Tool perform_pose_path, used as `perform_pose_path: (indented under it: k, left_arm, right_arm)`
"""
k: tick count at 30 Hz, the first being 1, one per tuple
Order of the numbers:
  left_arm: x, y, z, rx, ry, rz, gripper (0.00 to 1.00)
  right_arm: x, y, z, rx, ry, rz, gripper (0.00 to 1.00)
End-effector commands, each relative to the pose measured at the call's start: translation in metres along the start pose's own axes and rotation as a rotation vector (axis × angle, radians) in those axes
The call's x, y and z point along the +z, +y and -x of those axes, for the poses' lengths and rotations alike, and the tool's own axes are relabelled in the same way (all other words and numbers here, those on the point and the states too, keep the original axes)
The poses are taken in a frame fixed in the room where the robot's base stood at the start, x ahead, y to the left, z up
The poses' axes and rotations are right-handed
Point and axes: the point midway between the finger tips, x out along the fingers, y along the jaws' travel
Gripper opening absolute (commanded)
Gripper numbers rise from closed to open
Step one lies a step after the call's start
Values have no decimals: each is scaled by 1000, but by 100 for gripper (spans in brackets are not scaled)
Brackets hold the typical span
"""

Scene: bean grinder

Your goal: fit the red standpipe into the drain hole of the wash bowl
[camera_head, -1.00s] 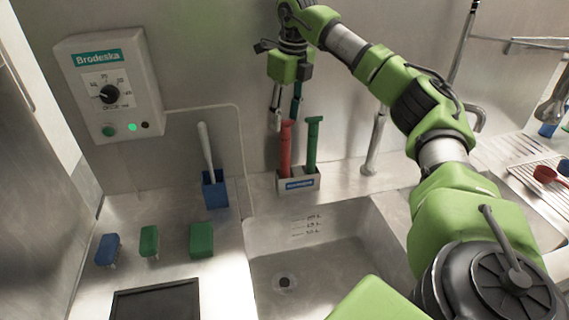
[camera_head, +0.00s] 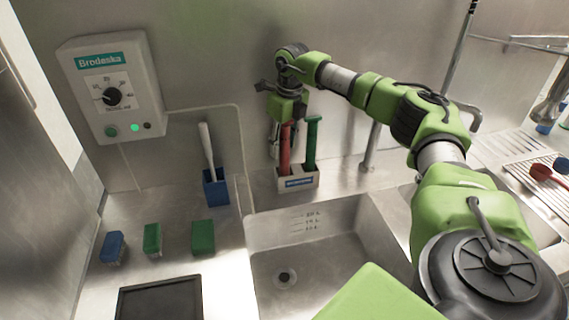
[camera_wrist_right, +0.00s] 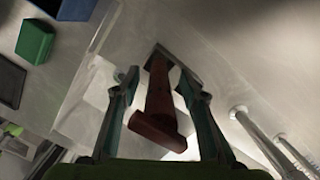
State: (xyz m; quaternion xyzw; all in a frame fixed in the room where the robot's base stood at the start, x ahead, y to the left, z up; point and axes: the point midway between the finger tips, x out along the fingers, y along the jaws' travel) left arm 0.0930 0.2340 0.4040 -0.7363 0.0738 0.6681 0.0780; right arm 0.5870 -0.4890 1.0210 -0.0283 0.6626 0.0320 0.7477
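The red standpipe (camera_head: 285,155) stands upright in a white holder (camera_head: 298,181) at the back edge of the wash bowl (camera_head: 348,240), left of a green standpipe (camera_head: 312,145). The drain hole (camera_head: 285,278) is a dark round opening in the bowl floor. My right gripper (camera_head: 281,146) points down over the red standpipe's top. In the right wrist view, the open fingers (camera_wrist_right: 158,84) lie on either side of the red standpipe (camera_wrist_right: 158,100), with a gap visible on the left. The head view partly hides the standpipe's top. My left gripper is not in view.
A blue cup with a white-handled tool (camera_head: 215,187) stands left of the holder. Green and blue brushes (camera_head: 203,236) and a black tray (camera_head: 160,302) lie on the left counter. A tap (camera_head: 369,150) rises right of the holder. The bowl's visible floor is clear.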

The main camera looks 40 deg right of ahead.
Motion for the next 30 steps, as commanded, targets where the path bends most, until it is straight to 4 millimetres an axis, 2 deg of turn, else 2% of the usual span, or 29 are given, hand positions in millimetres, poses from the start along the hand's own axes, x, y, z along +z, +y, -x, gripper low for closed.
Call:
perform_pose_path:
  k: [2, 6, 15, 19, 30]
  left_arm:
    - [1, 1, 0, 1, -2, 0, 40]
    - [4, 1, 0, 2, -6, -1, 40]
    - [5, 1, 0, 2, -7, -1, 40]
    - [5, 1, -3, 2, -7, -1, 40]
    - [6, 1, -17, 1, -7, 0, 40]
  right_arm:
    - [0, 0, 0, 0, 0, 0, 37]
    - [0, 0, 0, 0, 0, 0, 1]
    - [1, 0, 1, 0, -2, 0, 0]
    - [2, 0, 10, 1, -4, 0, 0]
    - [11, 0, 79, 0, -5, 0, 0]
